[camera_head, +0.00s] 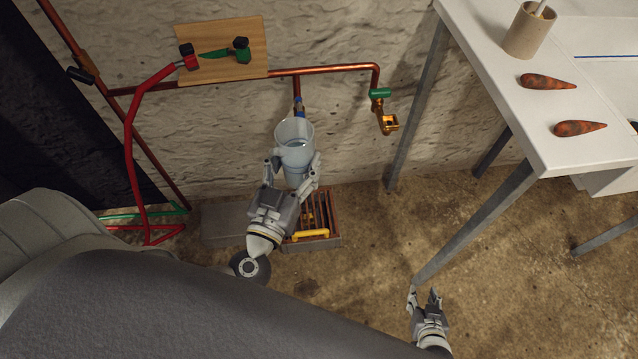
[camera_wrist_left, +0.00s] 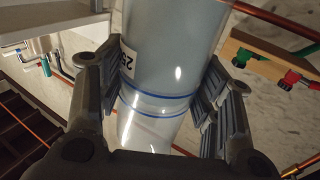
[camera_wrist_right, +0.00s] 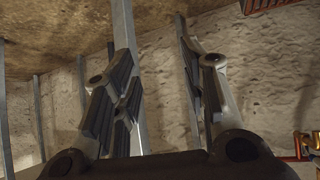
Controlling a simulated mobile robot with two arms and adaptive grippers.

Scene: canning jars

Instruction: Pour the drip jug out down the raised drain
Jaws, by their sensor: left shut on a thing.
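The drip jug (camera_head: 295,150) is a translucent bluish vessel, and its round mouth shows from above in the head view. My left gripper (camera_head: 293,172) is shut around its body. In the left wrist view the jug (camera_wrist_left: 172,60) sits between both fingers, with blue bands and a partly hidden number label. I cannot tell how much liquid is inside. The raised drain (camera_head: 333,222) is a slatted grating box on the floor, below and partly behind my left gripper, with a yellow bar at its front. My right gripper (camera_head: 424,295) is open and empty, away to the right; its parted fingers (camera_wrist_right: 160,75) show in the right wrist view.
Copper pipework (camera_head: 330,69) runs along the stone wall, with a green-handled brass tap (camera_head: 385,112) at right. A wooden board (camera_head: 220,68) carries valve handles. A white table (camera_head: 475,60) stands at right. Bare floor (camera_head: 400,215) lies between drain and table.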

